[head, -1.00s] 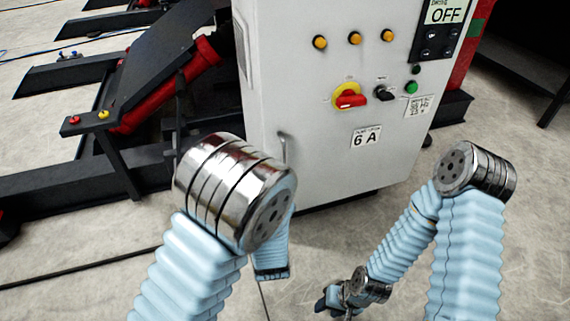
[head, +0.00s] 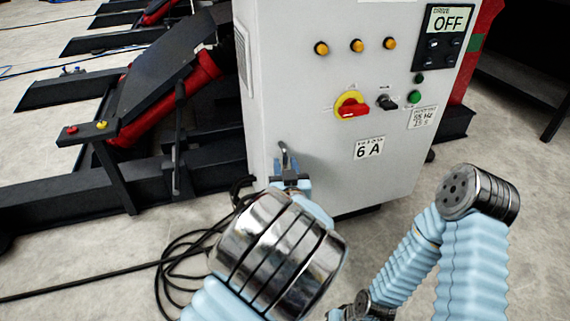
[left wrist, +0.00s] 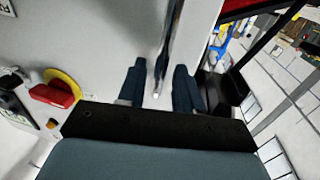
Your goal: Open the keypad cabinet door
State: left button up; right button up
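The keypad cabinet (head: 325,115) is a light grey box with its door shut. A vertical metal handle (head: 283,156) is at the door's lower left; it also shows in the left wrist view (left wrist: 170,45). My left gripper (head: 290,180) is at the handle's lower end in the head view. In the left wrist view its two dark fingers (left wrist: 159,85) are apart, one on each side of the handle, with gaps visible. My right arm is low at the right, its gripper cut off by the bottom edge.
A red and yellow rotary switch (head: 351,106), several amber lamps, and a display panel (head: 444,35) reading OFF are on the door. A dark frame with a red cylinder (head: 165,97) stands left. Black cable (head: 185,265) lies on the floor.

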pick_arm(q)
jog(key=shift+w+a, duration=0.1)
jog(key=shift+w, duration=0.85)
jog(key=shift+c, duration=0.5)
grip_shut()
